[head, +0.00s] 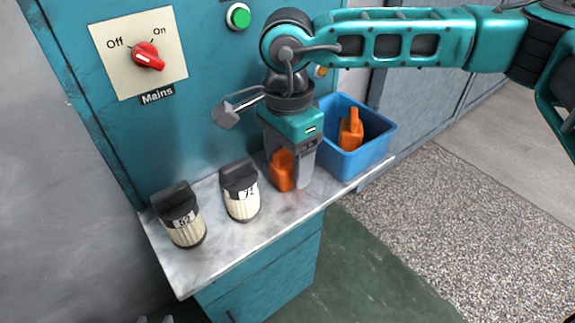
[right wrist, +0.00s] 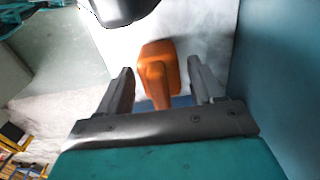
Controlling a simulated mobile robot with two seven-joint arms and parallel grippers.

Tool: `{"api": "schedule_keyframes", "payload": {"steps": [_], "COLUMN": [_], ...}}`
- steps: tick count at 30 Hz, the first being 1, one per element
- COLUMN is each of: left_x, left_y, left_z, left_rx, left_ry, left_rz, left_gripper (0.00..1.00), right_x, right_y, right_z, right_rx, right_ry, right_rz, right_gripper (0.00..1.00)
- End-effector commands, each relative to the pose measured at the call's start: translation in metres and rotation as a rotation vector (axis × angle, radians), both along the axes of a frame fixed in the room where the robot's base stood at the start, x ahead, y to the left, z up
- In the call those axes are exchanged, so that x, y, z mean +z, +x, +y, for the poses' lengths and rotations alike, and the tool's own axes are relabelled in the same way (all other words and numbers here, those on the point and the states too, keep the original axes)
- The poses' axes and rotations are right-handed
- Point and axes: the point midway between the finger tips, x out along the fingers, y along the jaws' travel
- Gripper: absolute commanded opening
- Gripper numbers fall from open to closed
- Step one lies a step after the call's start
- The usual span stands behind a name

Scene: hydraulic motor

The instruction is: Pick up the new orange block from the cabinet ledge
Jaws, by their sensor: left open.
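The orange block (head: 281,172) stands on the marble-topped cabinet ledge (head: 225,236), right of two canisters. My right gripper (head: 290,178) points down over it from above. In the right wrist view the block (right wrist: 158,68) is between the two open fingers of my right gripper (right wrist: 162,82), with a gap on each side. Part of the block is hidden by a finger in the head view. Only the grey tips of my left gripper (head: 154,319) show at the bottom edge of the head view, away from the ledge.
A blue bin (head: 374,152) at the ledge's right end holds another orange block (head: 351,130). Two black-capped canisters, marked 52 (head: 186,230) and 72 (head: 241,202), stand left of my gripper. The wall behind has a red mains switch (head: 147,56) and a green button (head: 238,16).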

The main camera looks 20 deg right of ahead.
Motion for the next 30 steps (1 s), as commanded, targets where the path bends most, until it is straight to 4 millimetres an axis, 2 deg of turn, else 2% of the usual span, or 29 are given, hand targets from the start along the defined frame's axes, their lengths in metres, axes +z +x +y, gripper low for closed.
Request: {"api": "schedule_keyframes", "payload": {"steps": [2, 15, 25, 30], "left_x": [0.000, -0.003, -0.003, -0.003], "left_y": [0.000, -0.005, -0.005, -0.005], "left_z": [0.000, 0.000, 0.001, 0.001], "left_rx": [0.000, 0.000, 0.001, 0.001], "left_ry": [0.000, 0.001, 0.001, 0.001], "left_rz": [0.001, 0.010, 0.010, 0.010], "left_gripper": [0.43, 0.43, 0.43, 0.43], "right_x": [0.000, 0.001, 0.004, 0.020], "right_y": [0.000, 0.000, 0.000, 0.001], "right_z": [0.000, 0.000, 0.000, 0.000], "right_rx": [0.000, 0.000, 0.000, 0.000], "right_ry": [0.000, 0.000, 0.001, 0.001], "right_rz": [0.000, 0.000, -0.002, -0.004], "right_gripper": [0.58, 0.16, 0.16, 0.16]}}
